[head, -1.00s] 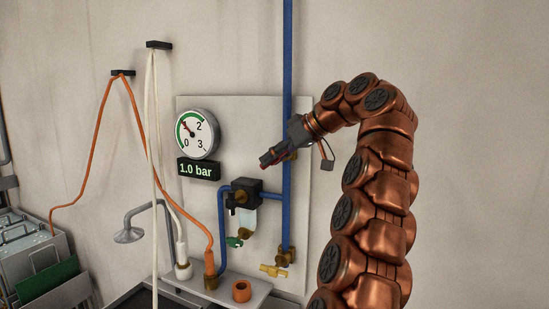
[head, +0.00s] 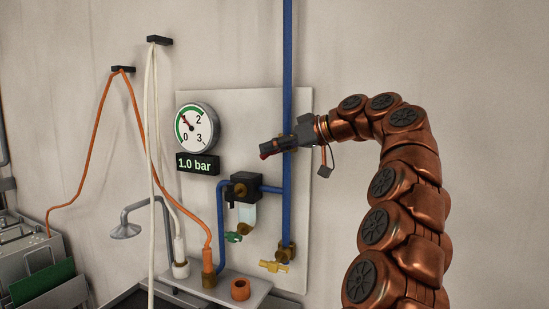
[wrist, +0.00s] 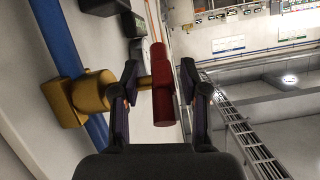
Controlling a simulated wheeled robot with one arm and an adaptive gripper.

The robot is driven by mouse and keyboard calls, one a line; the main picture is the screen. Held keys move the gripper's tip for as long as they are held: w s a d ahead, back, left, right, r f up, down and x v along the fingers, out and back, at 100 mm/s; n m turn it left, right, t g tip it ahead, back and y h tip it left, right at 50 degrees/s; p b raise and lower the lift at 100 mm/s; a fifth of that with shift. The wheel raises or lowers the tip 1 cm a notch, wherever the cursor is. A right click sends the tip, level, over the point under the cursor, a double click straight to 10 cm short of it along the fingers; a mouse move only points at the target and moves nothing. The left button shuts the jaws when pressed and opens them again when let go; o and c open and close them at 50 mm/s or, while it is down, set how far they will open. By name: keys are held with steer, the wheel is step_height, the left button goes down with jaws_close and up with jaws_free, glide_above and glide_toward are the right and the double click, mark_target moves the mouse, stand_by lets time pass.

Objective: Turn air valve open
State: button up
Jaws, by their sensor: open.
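The air valve has a brass body (wrist: 88,92) on a blue pipe (wrist: 62,35) and a red bar handle (wrist: 162,85) on a brass stem. In the wrist view, my open gripper (wrist: 160,76) has the red handle between its fingers, nearer the right one. The left finger overlaps the stem; I cannot tell whether either finger touches. In the head view, my gripper (head: 270,149) is in front of the blue pipe (head: 287,60), high on the grey panel. It hides most of the valve, with a bit of red at its tip.
A gauge (head: 195,129) and a display (head: 198,164) reading 1.0 bar are left of my gripper. A regulator (head: 242,188) and a yellow-handled valve (head: 274,266) sit below. Orange (head: 97,130) and white hoses (head: 152,110) hang at left.

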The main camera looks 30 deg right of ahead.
steer(key=shift+f+t+y+b, duration=0.1)
steer(key=shift+t+y+b, duration=0.8)
steer(key=shift+t+b, duration=0.6)
